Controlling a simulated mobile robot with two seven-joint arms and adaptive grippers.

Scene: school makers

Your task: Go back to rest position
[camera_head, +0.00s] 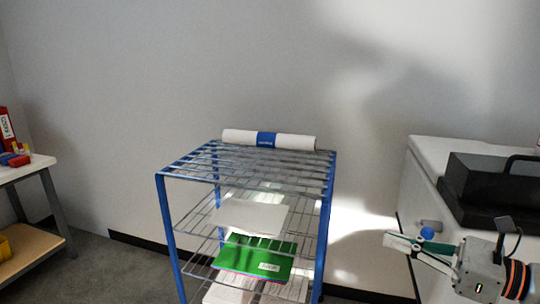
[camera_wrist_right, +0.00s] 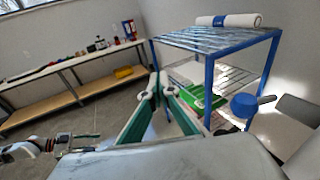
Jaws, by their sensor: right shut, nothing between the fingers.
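My right gripper (camera_head: 389,240) is at the lower right of the head view, in front of the white cabinet's side and to the right of the wire rack. Its green-lined fingers are shut with nothing held. In the right wrist view the fingers (camera_wrist_right: 160,88) point toward the rack and the floor. What looks like my left gripper (camera_wrist_right: 82,142) shows small at the lower left of the wrist view. It is too small there to tell its jaws, and it is outside the head view.
A blue wire rack (camera_head: 327,210) holds paper and a green folder (camera_head: 240,254), with a white roll (camera_head: 300,142) on top. A white cabinet (camera_head: 418,185) bears a black machine (camera_head: 490,185). A blue knob (camera_head: 427,233) is close to my right fingers. A workbench (camera_head: 35,166) stands left.

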